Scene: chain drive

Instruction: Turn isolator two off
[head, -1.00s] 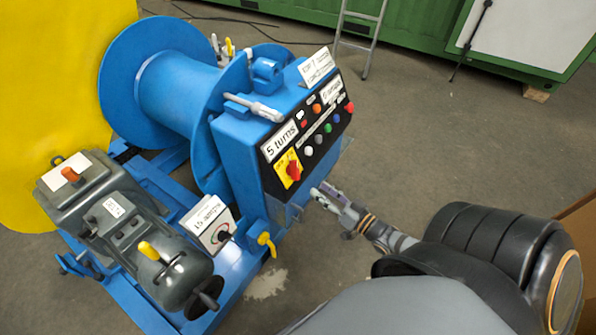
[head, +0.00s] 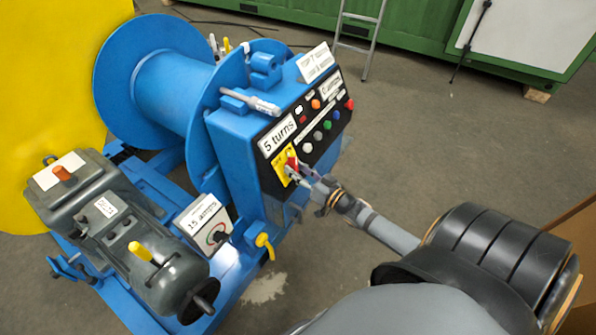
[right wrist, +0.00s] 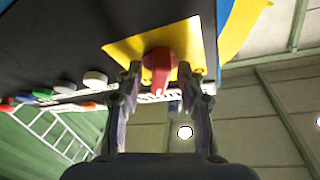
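A red rotary switch handle (right wrist: 159,68) sits on a yellow plate (right wrist: 125,48) at the panel's lower left corner. In the head view the yellow plate (head: 281,170) is partly covered by my right gripper (head: 297,172). In the right wrist view my right gripper (right wrist: 160,78) has its fingers apart, one on each side of the red handle. I cannot tell whether the fingertips touch it. No label reading isolator two is legible. My left gripper is not in view.
The black panel (head: 318,150) has several coloured buttons near the switch. A yellow-handled valve (head: 264,243) and a box labelled 15 amps (head: 203,215) stand below left. A blue drum (head: 165,90) is behind. Open floor lies right.

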